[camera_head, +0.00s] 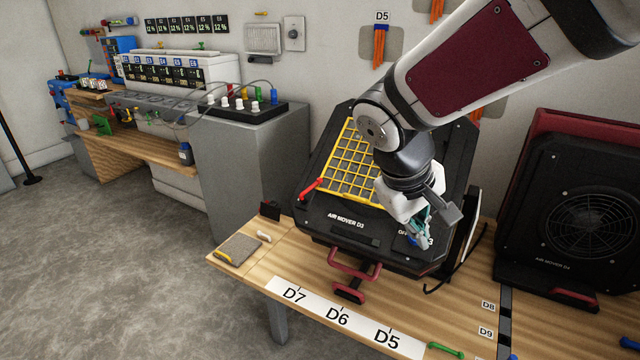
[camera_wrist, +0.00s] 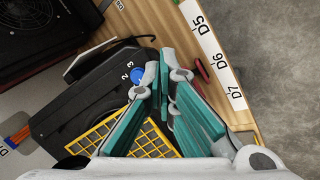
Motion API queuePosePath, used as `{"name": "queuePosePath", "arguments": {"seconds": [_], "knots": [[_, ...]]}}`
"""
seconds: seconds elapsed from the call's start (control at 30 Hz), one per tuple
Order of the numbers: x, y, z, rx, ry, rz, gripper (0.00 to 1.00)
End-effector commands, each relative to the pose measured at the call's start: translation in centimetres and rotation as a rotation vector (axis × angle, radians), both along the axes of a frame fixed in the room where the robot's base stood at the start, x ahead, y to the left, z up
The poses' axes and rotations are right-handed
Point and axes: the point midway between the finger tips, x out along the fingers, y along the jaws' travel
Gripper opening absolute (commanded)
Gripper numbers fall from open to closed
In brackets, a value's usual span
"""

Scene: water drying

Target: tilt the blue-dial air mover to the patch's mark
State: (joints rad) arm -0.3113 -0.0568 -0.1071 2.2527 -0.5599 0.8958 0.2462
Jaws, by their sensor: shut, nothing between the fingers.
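The air mover marked D3 (camera_head: 345,222) lies tilted back on the bench, its yellow grille (camera_head: 350,165) facing up. Its blue dial (camera_wrist: 137,74), with the numbers 2 and 3 beside it, shows in the wrist view; in the head view the dial (camera_head: 411,240) is partly hidden by my gripper. My gripper (camera_head: 424,240) is shut and empty, close over the dial's corner; its fingertips (camera_wrist: 160,55) show beside the dial. Whether they touch the housing I cannot tell. A grey wall patch with orange strips (camera_head: 380,45) is labelled D5.
A white strip (camera_head: 337,316) marked D7, D6, D5 runs along the bench's front edge. A red handle (camera_head: 350,265) stands at the mover's front. Air mover D4 (camera_head: 560,210) is at right. A grey sponge-like block (camera_head: 238,249) lies at the bench's left end.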

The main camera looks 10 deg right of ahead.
Motion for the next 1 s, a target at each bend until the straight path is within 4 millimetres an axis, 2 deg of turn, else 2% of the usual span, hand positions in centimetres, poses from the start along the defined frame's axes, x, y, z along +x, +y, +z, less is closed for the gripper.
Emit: {"name": "queuePosePath", "arguments": {"seconds": [0.03,0.2,0.4,0.53,0.7,0.87,1.0], "knots": [[1.8,0.8,0.3,-0.028,-0.001,0.045,0.00],[7.7,4.0,-0.8,-0.107,-0.030,0.209,0.00],[12.8,9.0,-3.8,-0.172,-0.048,0.422,0.00],[14.4,11.8,-5.8,-0.192,-0.050,0.532,0.00],[15.3,13.6,-7.4,-0.202,-0.048,0.604,0.00],[15.8,13.6,-8.4,-0.203,-0.048,0.613,0.00],[16.7,12.8,-10.2,-0.204,-0.046,0.614,0.00]]}}
